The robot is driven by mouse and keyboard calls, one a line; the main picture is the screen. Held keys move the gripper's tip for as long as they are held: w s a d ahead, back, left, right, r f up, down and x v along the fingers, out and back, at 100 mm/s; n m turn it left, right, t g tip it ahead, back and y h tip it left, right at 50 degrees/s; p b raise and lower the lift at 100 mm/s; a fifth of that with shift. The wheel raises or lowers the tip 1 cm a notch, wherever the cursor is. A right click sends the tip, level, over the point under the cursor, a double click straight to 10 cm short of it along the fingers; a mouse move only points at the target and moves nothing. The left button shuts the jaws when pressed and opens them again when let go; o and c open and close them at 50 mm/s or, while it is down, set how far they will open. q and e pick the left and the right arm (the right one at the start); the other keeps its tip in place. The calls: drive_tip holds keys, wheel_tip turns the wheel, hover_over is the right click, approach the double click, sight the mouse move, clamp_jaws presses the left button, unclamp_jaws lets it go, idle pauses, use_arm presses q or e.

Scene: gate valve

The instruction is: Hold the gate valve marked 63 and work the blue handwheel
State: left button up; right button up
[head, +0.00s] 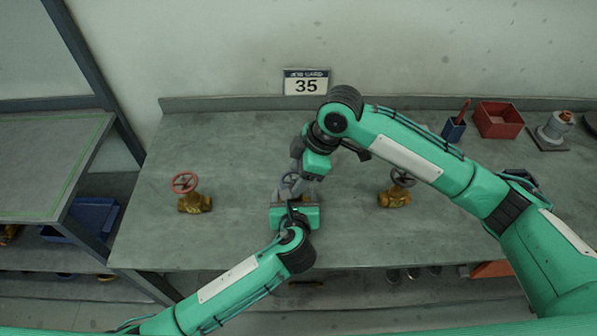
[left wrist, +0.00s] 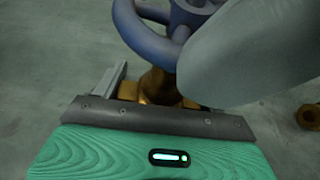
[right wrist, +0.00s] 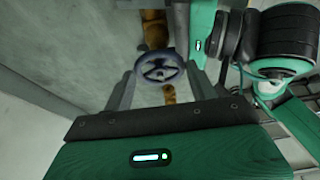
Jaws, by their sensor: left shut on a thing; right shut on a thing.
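The gate valve with the blue handwheel (head: 289,179) stands mid-bench, mostly covered by my grippers in the head view. Its brass body shows in the left wrist view (left wrist: 160,88), under the blue rim (left wrist: 150,38). No 63 mark is readable. My left gripper (head: 291,196) is shut on the brass body from the near side. My right gripper (head: 294,181) comes down from above and is shut on the handwheel, which shows between its fingers in the right wrist view (right wrist: 160,69). A large grey part covers some of the wheel in the left wrist view.
A brass valve with a red handwheel (head: 185,183) stands at left on the bench (head: 240,135). Another with a dark handwheel (head: 402,178) stands at right. A 35 sign (head: 306,83) is behind. A red bin (head: 498,120) and blue holder (head: 453,130) sit at back right.

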drive_tip(key=o, duration=1)
drive_tip(key=v, duration=1.2)
drive_tip(key=shift+w, duration=0.1)
